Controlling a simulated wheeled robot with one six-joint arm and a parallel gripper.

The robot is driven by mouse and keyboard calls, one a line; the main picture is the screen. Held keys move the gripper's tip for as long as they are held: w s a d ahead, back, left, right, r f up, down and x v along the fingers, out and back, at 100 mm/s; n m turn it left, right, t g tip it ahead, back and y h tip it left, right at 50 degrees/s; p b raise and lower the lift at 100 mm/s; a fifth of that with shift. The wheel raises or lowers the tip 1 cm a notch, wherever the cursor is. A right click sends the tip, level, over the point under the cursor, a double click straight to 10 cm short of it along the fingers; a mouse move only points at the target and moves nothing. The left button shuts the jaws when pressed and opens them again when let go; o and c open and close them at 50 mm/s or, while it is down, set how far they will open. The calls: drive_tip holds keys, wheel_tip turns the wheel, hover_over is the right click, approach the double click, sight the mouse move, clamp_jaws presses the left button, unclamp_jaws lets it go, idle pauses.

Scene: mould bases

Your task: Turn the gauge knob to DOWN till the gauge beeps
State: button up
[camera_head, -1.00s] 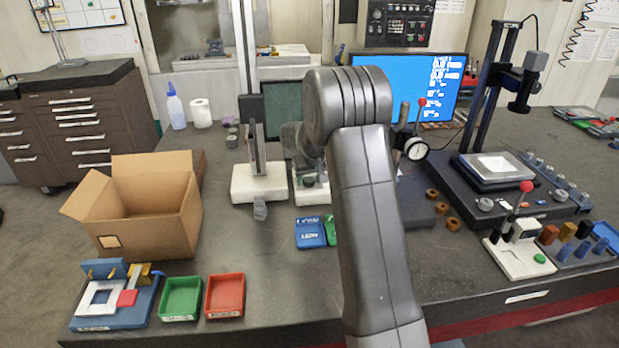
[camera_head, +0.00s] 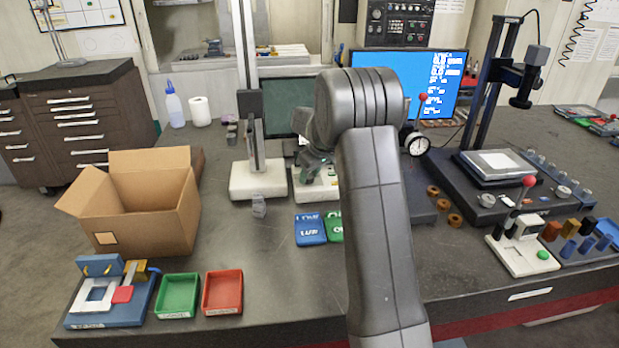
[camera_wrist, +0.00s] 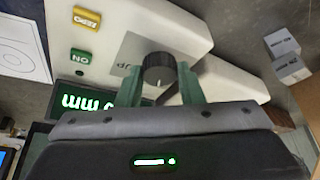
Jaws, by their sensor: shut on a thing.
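The gauge has a white base, seen in the wrist view (camera_wrist: 215,75) and partly in the head view (camera_head: 313,187). Its round dark knob (camera_wrist: 158,70) stands on a grey plate with printed lettering, most of it hidden. A short white mark shows on the knob. My gripper (camera_wrist: 160,80) has its two green fingers on either side of the knob, closed on it. In the head view my gripper (camera_head: 317,163) is over the white base, partly hidden by my arm. A dark display with green lettering, "mm" upside down, is partly covered by my gripper; its reading is not legible.
A green ON button (camera_wrist: 81,56) and a yellow button (camera_wrist: 86,17) sit beside the knob. A white-based stand with a tall post (camera_head: 258,180) is close on the left. Grey blocks (camera_wrist: 286,60) lie nearby. Blue tray (camera_head: 310,229) is in front.

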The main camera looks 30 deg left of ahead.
drive_tip(key=shift+w+n+g+b, duration=0.15)
drive_tip(key=shift+n+g+b, duration=0.45)
drive_tip(key=shift+n, duration=1)
drive_tip(key=o, duration=1)
drive_tip(key=shift+r, duration=0.1)
drive_tip(key=b+v, duration=0.2)
drive_tip(key=v, duration=1.1)
drive_tip(key=shift+d+r, duration=0.25)
drive_tip(key=shift+f, duration=0.15)
